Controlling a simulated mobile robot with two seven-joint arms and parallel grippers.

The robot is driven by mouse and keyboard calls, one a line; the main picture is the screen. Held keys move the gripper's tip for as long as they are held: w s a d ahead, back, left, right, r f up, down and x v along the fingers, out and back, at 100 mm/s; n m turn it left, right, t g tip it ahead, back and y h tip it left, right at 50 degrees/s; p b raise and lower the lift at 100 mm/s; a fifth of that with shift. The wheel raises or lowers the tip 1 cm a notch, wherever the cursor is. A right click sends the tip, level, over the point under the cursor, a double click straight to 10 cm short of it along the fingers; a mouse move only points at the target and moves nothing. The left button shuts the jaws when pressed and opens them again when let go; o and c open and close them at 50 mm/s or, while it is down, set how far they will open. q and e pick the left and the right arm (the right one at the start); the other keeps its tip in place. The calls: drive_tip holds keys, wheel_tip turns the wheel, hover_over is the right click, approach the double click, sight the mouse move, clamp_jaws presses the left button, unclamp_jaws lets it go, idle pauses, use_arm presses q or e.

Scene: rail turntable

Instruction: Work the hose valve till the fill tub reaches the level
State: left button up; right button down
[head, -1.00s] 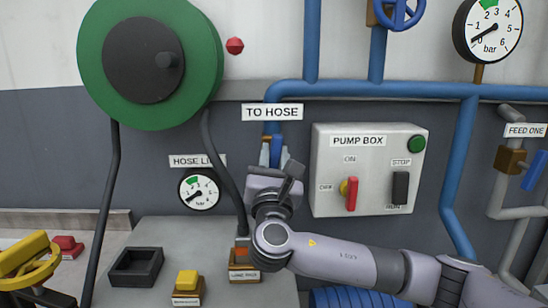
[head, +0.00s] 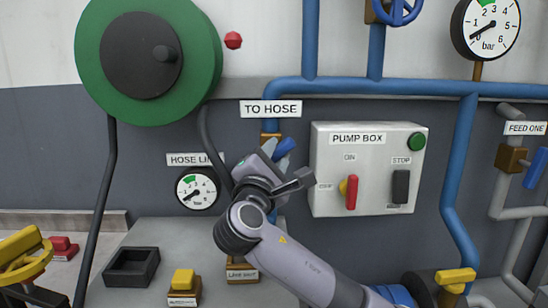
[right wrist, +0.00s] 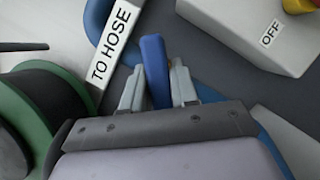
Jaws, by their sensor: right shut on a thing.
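The hose valve has a blue lever (head: 286,147) on a brown body (head: 270,139) below the TO HOSE label (head: 271,109). In the head view the lever tilts up to the right. My right gripper (head: 276,150) is shut on this lever; its wrist hides the lever's lower part. In the right wrist view the blue lever (right wrist: 155,62) stands between the two grey fingers (right wrist: 158,88). The HOSE LINE gauge (head: 196,191) has its needle low on the left, outside the green band. I cannot make out a fill tub. My left gripper is not in view.
The pump box (head: 366,170), with red and black switches, is close right of my right arm. A green hose reel (head: 200,60) hangs upper left. A black open box (head: 132,268) and a yellow button (head: 182,281) sit on the grey bench, lower left.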

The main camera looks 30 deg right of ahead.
drive_tip(key=m+g, duration=0.1)
drive_tip(key=m, duration=0.1)
drive_tip(key=m+g, duration=0.1)
drive_tip(key=m, duration=0.2)
drive_tip(key=shift+f+p, duration=0.2)
drive_tip(key=shift+p, duration=0.1)
drive_tip(key=shift+m+g+y, duration=0.3)
drive_tip(key=shift+m+y, duration=0.1)
drive_tip(key=shift+m, duration=0.7)
drive_tip(key=shift+f+m+p, duration=0.1)
drive_tip(key=shift+m+p, duration=0.3)
drive_tip(key=shift+m, duration=0.1)
drive_tip(key=c, duration=1)
unclamp_jaws()
drive_tip(key=shift+o, duration=0.2)
